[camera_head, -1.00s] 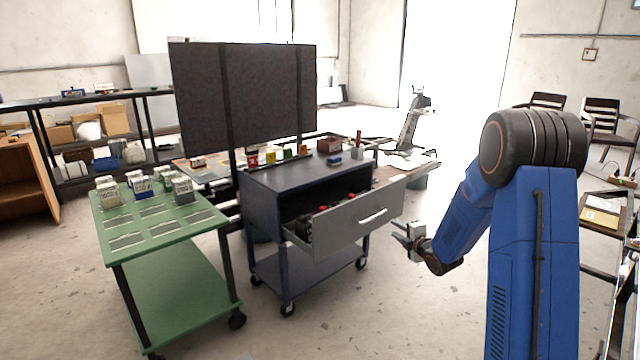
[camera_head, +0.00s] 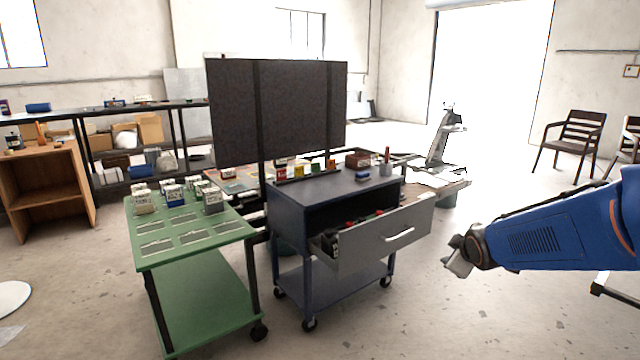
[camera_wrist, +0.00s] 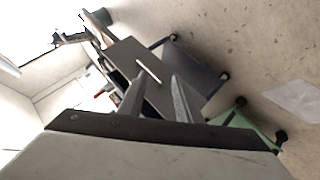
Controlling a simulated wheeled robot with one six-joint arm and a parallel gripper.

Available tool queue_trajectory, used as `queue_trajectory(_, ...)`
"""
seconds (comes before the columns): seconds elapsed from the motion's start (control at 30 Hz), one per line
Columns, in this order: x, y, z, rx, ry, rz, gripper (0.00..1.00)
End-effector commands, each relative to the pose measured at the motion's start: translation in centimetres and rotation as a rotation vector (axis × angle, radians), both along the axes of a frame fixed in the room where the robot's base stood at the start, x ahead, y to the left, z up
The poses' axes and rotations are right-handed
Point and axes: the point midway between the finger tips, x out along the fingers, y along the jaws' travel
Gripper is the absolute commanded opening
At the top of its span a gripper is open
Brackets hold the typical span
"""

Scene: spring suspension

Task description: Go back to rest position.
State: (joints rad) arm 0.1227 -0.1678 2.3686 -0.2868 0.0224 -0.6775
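My gripper (camera_head: 456,262) is at the right in the head view, at the end of my blue arm, in free air to the right of the dark blue cart (camera_head: 306,262). In the wrist view my gripper (camera_wrist: 153,92) shows two fingers spread apart with nothing between them. The cart's grey drawer (camera_head: 385,238) is pulled open and holds several dark and red items. The drawer front with its pale handle (camera_wrist: 148,71) shows beyond the fingers in the wrist view.
A green table (camera_head: 190,262) with several small boxes stands left of the cart. A dark panel (camera_head: 300,105) rises behind it. A wooden cabinet (camera_head: 45,185) is at far left, a chair (camera_head: 572,140) at far right. The floor (camera_head: 440,325) in front of the cart is clear.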

Motion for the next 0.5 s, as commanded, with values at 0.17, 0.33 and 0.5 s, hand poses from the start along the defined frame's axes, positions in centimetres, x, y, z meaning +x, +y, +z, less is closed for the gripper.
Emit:
queue_trajectory(0.17, -5.9, 1.0, 1.2, 0.121, 0.063, -0.119, 0.31)
queue_trajectory(0.33, -11.8, 2.1, 1.5, 0.238, 0.132, -0.234, 0.31)
queue_trajectory(0.5, -17.9, 3.4, 1.4, 0.354, 0.204, -0.349, 0.31)
